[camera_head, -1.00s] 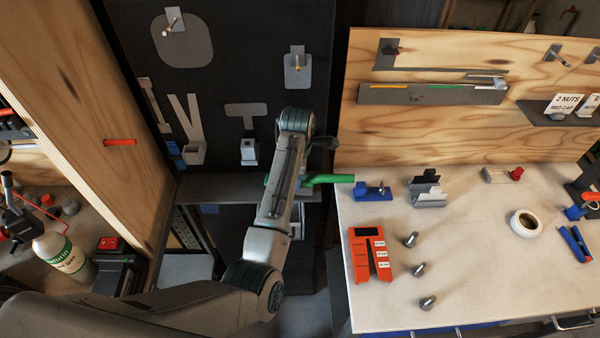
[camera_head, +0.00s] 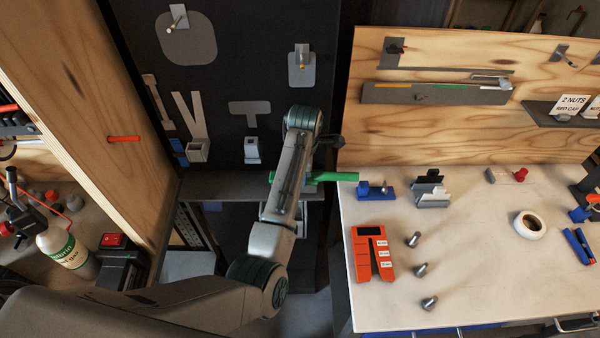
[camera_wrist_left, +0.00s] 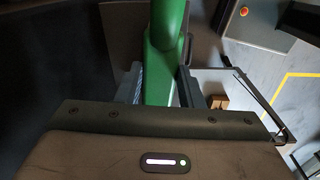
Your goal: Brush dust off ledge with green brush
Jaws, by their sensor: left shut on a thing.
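The green brush (camera_head: 334,176) is held by my left gripper, and its green handle sticks out to the right of my forearm in the head view. In the left wrist view the green brush (camera_wrist_left: 164,50) runs up between the fingers of my left gripper (camera_wrist_left: 160,88), which is shut on it. The bristles are hidden. The dark ledge (camera_head: 225,187) runs along the foot of the black tool panel, and my left forearm crosses in front of it. I cannot make out dust on it. My right gripper is not in view.
A white-topped workbench (camera_head: 470,270) stands at right with an orange holder (camera_head: 373,255), a tape roll (camera_head: 528,224) and several grey cylinders. A wooden partition (camera_head: 110,110) stands left of the black panel (camera_head: 235,100), which carries grey hooks and shapes.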

